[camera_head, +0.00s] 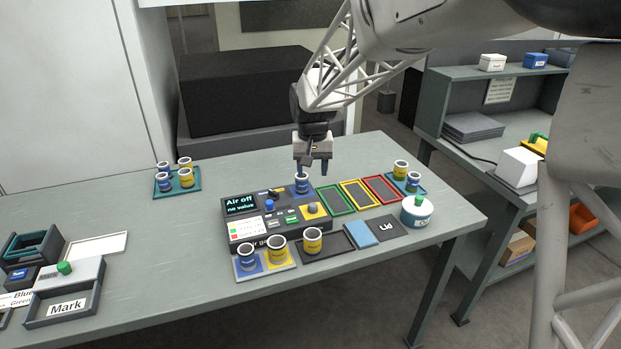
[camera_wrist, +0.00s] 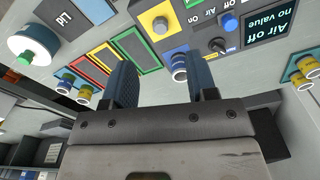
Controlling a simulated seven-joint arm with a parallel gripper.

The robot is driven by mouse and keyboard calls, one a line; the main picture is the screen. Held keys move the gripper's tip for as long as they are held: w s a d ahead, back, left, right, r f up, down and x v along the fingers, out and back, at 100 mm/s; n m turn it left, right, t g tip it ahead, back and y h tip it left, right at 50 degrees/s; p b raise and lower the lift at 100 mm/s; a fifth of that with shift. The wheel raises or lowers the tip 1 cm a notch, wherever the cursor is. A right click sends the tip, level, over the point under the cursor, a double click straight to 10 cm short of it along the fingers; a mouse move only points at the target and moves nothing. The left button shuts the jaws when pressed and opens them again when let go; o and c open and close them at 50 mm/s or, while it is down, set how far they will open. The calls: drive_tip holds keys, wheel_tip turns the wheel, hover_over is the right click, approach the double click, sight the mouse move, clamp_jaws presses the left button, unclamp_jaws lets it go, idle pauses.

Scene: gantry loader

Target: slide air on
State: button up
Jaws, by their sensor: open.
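The control panel (camera_head: 280,222) stands mid-table, and its dark display (camera_head: 240,205) reads "Air off, no value". My gripper (camera_head: 312,170) points down with jaws apart above the panel's back right corner, right of the dark control. A blue-banded cup (camera_head: 302,185) stands below my gripper. In the wrist view it shows between the fingers (camera_wrist: 165,78), which look empty.
Several cups (camera_head: 277,250) stand in front. Green, yellow and red frames (camera_head: 359,194) and a round white container (camera_head: 417,211) lie right.

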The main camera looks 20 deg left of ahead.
drive_tip(key=n, duration=0.1)
hover_over(269, 202)
wheel_tip(269, 202, down, 6)
drive_tip(key=shift+w+f, duration=0.1)
drive_tip(key=shift+f, duration=0.1)
drive_tip(key=shift+f, duration=3.75)
drive_tip(key=shift+c, duration=0.4)
clamp_jaws()
